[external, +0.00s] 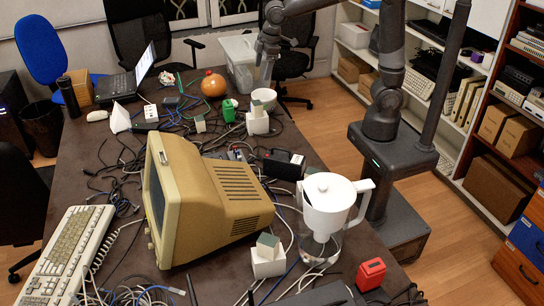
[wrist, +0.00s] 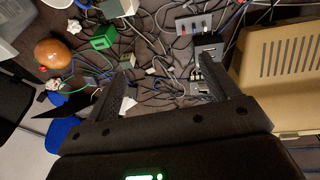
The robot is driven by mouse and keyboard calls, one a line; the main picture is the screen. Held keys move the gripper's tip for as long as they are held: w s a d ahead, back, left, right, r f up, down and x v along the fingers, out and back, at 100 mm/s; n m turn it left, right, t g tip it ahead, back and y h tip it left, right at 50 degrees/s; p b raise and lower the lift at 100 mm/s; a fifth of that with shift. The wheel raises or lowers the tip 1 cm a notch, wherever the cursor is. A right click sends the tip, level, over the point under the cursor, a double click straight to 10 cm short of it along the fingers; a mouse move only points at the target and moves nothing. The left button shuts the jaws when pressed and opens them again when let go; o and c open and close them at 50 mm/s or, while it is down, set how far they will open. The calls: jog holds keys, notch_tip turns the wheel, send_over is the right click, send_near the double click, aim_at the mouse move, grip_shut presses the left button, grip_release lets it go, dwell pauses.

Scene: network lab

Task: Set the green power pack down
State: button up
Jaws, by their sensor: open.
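The green power pack (external: 229,110) rests on the dark table among cables, near the back right. It also shows in the wrist view (wrist: 104,38), left of and beyond my left finger, apart from the fingers. My gripper (external: 265,68) is above the table's back right edge in the external view. In the wrist view my gripper (wrist: 165,75) has its fingers spread with nothing held between them; cables on the table show in the gap.
An orange round object (external: 214,84), a white bowl (external: 264,98) and a white block (external: 257,122) with a small cube stand near the pack. A beige monitor (external: 215,195), a white jug (external: 325,204) and a red box (external: 370,274) stand nearer the front. Cables cover much of the table.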

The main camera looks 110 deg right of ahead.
jog(key=s+a+t, duration=0.1)
jog(key=s+a, duration=0.6)
jog(key=s, duration=0.4)
jog(key=s+a+t+y, duration=0.1)
jog(key=s+a+t, duration=0.1)
jog(key=s+a, duration=0.6)
jog(key=shift+s+a, duration=0.15)
jog(key=shift+s, duration=1.5)
